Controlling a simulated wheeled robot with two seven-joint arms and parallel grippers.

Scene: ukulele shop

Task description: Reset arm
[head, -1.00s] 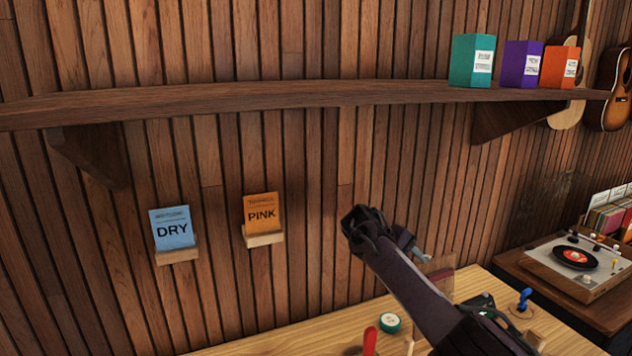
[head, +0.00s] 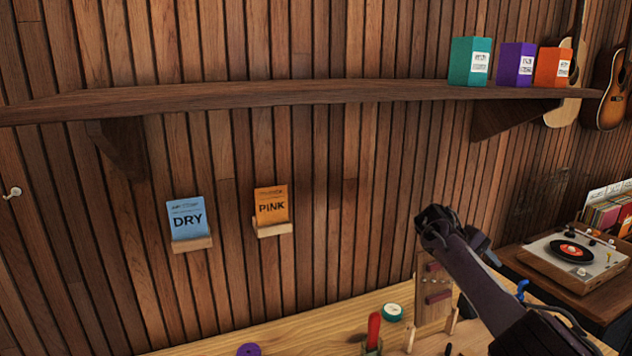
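My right gripper (head: 434,222) is raised above the workbench (head: 328,318), its arm coming in from the lower right. It is dark and seen from behind, so its fingers are not clear and I cannot tell whether it is open. No held object shows at it. It stands in front of the wall, just above a light wooden stand with dark red pegs (head: 437,290). My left gripper is outside the view.
A wall shelf (head: 300,94) carries teal (head: 468,62), purple (head: 513,65) and orange (head: 553,67) boxes. A blue DRY card (head: 187,218) and orange PINK card (head: 271,205) sit on wall ledges. A red-handled tool (head: 374,328) and green round item (head: 392,312) are on the bench. A turntable (head: 570,262) stands right.

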